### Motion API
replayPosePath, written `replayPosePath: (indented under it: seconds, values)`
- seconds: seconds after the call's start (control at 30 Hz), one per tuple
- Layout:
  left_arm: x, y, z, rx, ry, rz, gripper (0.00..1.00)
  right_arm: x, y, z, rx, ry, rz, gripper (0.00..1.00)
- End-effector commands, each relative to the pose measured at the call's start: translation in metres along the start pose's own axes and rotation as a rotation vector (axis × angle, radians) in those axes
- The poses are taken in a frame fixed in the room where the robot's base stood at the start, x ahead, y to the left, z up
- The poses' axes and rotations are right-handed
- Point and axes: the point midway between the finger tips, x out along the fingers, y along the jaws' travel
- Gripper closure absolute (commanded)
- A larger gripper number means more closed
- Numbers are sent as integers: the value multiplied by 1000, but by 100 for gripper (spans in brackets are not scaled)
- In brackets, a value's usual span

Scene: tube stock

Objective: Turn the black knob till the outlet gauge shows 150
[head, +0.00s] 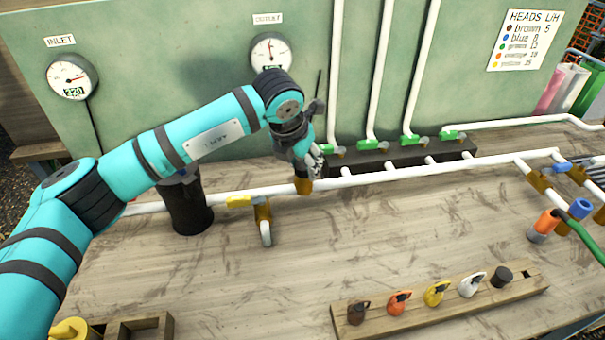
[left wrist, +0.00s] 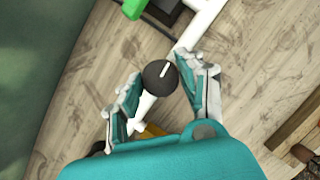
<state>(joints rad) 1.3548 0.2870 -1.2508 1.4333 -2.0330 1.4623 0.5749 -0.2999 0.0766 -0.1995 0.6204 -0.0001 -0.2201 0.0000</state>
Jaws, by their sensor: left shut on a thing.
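The black knob (left wrist: 158,78), round with a white pointer line, sits between the fingers of my left gripper (left wrist: 166,88) in the left wrist view. In the head view my left gripper (head: 311,164) is low over the white pipe at a brown fitting, and it hides the knob. The gripper is shut on the knob. The outlet gauge (head: 271,50) is on the green panel, just above my left wrist. Its needle points roughly upward, and its number is partly covered and too small to read. My right gripper is not in view.
The inlet gauge (head: 71,76) is at the panel's left. A black block (head: 372,158) with several green-handled valves stands behind the white pipe (head: 400,178). A wooden rack (head: 430,309) holds coloured heads in front.

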Motion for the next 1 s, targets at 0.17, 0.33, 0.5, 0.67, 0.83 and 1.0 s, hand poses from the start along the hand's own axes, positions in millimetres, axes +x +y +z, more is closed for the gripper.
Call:
replayPosePath:
  seconds: [0.17, 0.33, 0.5, 0.67, 0.83, 1.0]
  values:
    - [4, -1, -1, -139, -4, 60, 93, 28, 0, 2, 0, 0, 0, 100]
    - [3, -2, 0, -251, -3, 104, 93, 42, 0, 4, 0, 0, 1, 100]
    - [2, -2, 0, -331, -2, 137, 93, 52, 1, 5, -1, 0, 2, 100]
    - [1, -2, 1, -376, -2, 155, 93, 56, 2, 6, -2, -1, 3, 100]
    - [0, -2, 1, -398, -1, 164, 93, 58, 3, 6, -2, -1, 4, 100]
    - [-1, -2, 1, -402, -1, 165, 93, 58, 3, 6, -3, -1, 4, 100]
